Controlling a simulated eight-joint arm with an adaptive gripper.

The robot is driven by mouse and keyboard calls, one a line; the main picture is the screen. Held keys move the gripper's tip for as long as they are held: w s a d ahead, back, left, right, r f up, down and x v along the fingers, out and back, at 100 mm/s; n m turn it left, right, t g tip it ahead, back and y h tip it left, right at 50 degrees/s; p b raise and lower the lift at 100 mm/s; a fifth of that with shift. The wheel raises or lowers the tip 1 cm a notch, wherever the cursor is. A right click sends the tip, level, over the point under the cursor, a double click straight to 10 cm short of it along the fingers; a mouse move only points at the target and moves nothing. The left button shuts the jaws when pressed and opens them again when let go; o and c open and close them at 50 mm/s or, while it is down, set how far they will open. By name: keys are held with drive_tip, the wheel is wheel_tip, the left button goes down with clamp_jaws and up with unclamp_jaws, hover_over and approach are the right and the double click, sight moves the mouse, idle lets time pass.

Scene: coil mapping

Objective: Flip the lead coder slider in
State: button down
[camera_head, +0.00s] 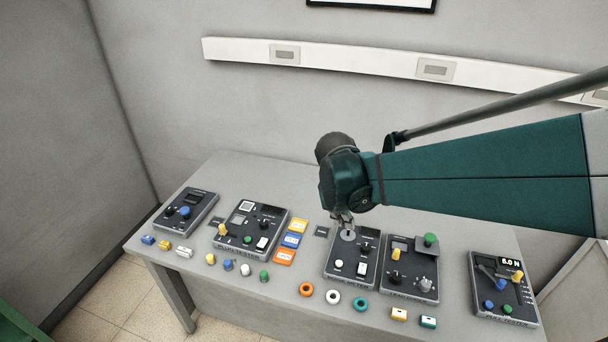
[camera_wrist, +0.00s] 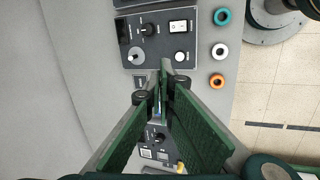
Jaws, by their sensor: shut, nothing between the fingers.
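My gripper (camera_head: 345,222) is shut and empty, hanging over the back edge of the middle dark panel box (camera_head: 350,272) in the head view. The middle box (camera_wrist: 152,58) shows a pale round disc, a black knob, a white rocker and a white button. I cannot read which box is the lead coder, and no slider is clearly identifiable. Other boxes are the left one (camera_head: 187,219), the tester box (camera_head: 258,246), the yellow-knob box (camera_head: 410,289) and the display box (camera_head: 500,316).
Orange, blue and yellow cards (camera_head: 291,240) lie beside the tester box. Loose pegs, blocks and rings (camera_head: 333,297) line the table's front edge. The rear strip of the table (camera_head: 235,175) is clear.

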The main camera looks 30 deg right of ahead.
sight(400, 248)
drive_tip(key=s+d+f+n+g, duration=0.1)
drive_tip(key=d+f+n+g, duration=0.3)
drive_tip(key=d+f, duration=0.5)
drive_tip(key=shift+d+f+h, duration=0.3)
drive_tip(key=shift+d+f, duration=0.1)
drive_tip(key=shift+d, duration=1.55)
drive_tip(key=shift+f, duration=0.15)
drive_tip(key=shift+b+x, duration=0.9)
drive_tip(key=shift+x, duration=3.9)
drive_tip(key=shift+s+d, duration=0.1)
drive_tip(key=shift+d, duration=0.05)
drive_tip(key=shift+s+d+b, duration=0.6)
drive_tip(key=shift+s+d, duration=2.55)
